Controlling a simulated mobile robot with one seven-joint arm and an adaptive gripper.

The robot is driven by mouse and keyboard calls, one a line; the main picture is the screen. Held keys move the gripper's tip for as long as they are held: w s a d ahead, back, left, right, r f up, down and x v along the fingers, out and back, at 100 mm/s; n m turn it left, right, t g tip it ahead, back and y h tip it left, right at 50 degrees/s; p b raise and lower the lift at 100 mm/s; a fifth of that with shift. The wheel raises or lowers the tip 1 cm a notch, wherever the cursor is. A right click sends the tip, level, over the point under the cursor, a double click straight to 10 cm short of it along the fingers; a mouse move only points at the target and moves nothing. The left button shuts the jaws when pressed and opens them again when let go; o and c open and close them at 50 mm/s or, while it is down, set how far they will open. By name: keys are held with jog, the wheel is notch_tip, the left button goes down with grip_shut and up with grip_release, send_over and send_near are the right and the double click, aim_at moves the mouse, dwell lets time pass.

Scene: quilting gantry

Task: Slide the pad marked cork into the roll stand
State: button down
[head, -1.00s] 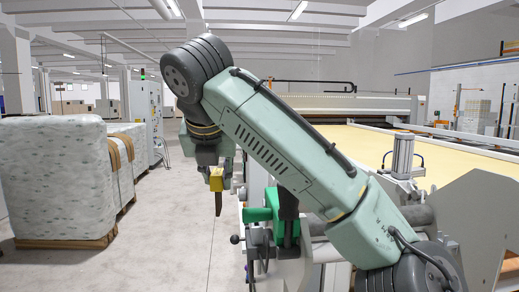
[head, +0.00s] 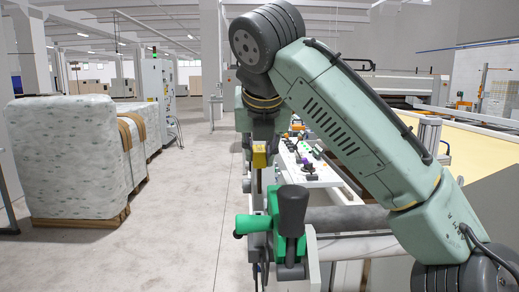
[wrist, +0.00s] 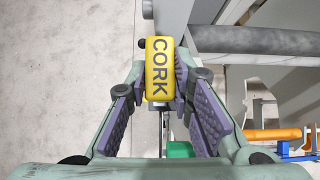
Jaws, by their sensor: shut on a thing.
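The pad marked cork (wrist: 160,68) is a yellow block lettered CORK, upright between my finger pads in the wrist view. In the head view the yellow pad (head: 259,158) hangs below my gripper (head: 260,147), with a thin dark strip under it. My gripper is shut on the pad and holds it in the air beside the machine's end. Grey rolls (head: 345,218) lie in a pale frame, which looks like the roll stand (head: 312,258); its opening for the pad cannot be made out. The pad is apart from the frame.
A green clamp-like part with a dark knob (head: 292,207) stands just in front of and below the pad. A white panel (head: 308,172) with several small coloured parts is behind. Wrapped stacks (head: 65,155) stand left. The floor (head: 180,215) between is clear.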

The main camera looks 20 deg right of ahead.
aim_at(260, 185)
jog(key=shift+f+b, duration=1.5)
jog(key=shift+f, duration=1.4)
jog(key=shift+p, duration=1.1)
jog(key=shift+f+b, duration=0.7)
jog(key=shift+f, duration=0.45)
jog(key=shift+r, duration=0.15)
jog(key=shift+r+p, duration=0.75)
jog(key=shift+p, duration=0.3)
jog(key=shift+f+b, duration=0.35)
jog(key=shift+f, duration=0.6)
dwell(0.6)
